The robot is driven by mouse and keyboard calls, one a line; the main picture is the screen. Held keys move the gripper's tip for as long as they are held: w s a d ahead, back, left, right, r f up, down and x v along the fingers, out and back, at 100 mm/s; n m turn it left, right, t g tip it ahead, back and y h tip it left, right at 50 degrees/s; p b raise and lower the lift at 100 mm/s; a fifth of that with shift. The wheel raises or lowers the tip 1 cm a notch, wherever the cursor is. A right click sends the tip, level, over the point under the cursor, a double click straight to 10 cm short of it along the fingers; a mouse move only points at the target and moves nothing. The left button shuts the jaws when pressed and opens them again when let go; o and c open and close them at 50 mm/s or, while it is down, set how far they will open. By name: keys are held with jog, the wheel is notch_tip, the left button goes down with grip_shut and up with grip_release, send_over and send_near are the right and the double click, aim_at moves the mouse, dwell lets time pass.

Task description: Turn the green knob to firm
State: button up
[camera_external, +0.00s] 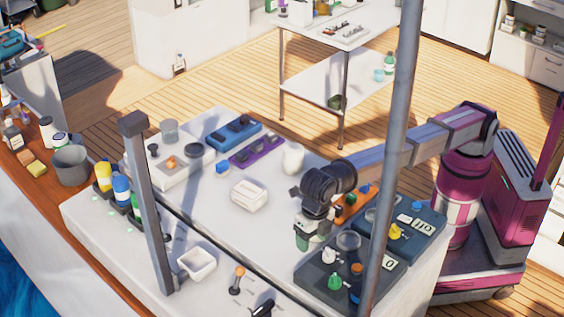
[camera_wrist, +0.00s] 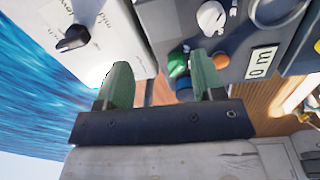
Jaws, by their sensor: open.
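The green knob (camera_external: 335,282) sits on a dark grey panel (camera_external: 312,277) near the front right of the white counter. In the wrist view the green knob (camera_wrist: 177,64) shows close to the right finger, at the panel's edge. My gripper (camera_external: 302,242) is open and empty, pointing down above the panel's back left corner, apart from the knob. In the wrist view my gripper (camera_wrist: 159,65) has its two green fingers spread wide. I cannot read any firm marking beside the knob.
A white knob (camera_external: 328,255), an orange knob (camera_external: 357,268) and a clear round dial (camera_external: 348,240) share the panel. A second dark panel (camera_external: 425,219) with a yellow knob stands behind. A grey post (camera_external: 391,150) crosses the view near the panel.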

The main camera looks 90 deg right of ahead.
jog(key=r+n, duration=0.1)
send_over(336, 277)
jog(key=shift+g+h, duration=0.3)
notch_tip(336, 277, down, 11)
jog(key=shift+r, duration=0.15)
jog(key=c, duration=0.9)
